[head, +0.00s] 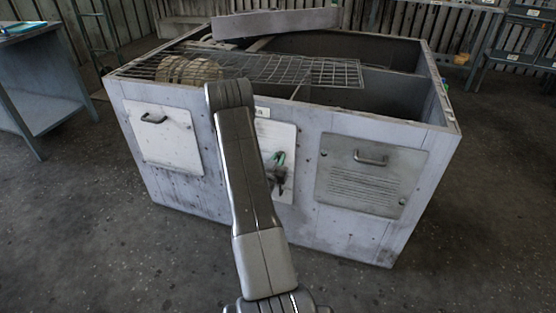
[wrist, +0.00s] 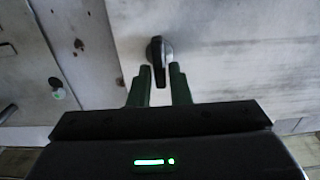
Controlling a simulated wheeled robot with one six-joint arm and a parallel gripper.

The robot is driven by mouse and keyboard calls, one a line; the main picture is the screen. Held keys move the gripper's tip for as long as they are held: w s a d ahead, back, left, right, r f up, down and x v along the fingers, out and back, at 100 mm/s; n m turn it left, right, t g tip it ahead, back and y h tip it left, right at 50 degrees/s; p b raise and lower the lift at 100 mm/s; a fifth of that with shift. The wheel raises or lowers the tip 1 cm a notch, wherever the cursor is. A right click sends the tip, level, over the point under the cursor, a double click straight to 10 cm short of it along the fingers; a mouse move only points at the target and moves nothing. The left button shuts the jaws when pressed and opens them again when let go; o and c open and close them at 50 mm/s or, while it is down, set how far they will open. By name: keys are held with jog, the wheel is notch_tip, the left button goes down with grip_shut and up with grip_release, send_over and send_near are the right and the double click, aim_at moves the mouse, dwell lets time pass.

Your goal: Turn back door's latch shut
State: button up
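A dark latch knob (wrist: 160,52) with a short lever sits on a pale door panel (wrist: 235,50) in the wrist view. The lever points down in that picture. My gripper (wrist: 160,84) is open, with one finger on each side of the lever's lower end; I cannot tell whether either touches it. In the head view my gripper (head: 279,168) is at the middle pale panel (head: 285,132) of the housing, partly behind my arm. The latch cannot be made out there.
The blower housing (head: 345,238) has a left panel (head: 160,150) and a grey right panel (head: 360,190), each with a handle. A wire grid (head: 310,72) and a long grey bar (head: 275,22) lie on top. A bench (head: 45,90) stands left. Floor in front is clear.

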grip_shut()
jog(key=shift+f+m+b, duration=0.2)
jog(key=shift+m+b, duration=0.3)
jog(key=shift+b, duration=0.6)
jog(key=shift+s+d+f+m+b, duration=0.1)
jog(key=shift+d+f+m+b, duration=0.1)
jog(key=shift+m+b, duration=2.95)
jog(key=shift+s+d+f+m+b, duration=0.15)
jog(key=shift+m+b, duration=2.3)
jog(key=shift+b, duration=1.4)
jog(key=shift+d+f+m+b, duration=0.15)
jog(key=shift+d+m+b, duration=0.05)
jog(key=shift+m+b, duration=2.95)
jog(key=shift+b, duration=0.35)
jog(key=shift+o, duration=2.2)
grip_release()
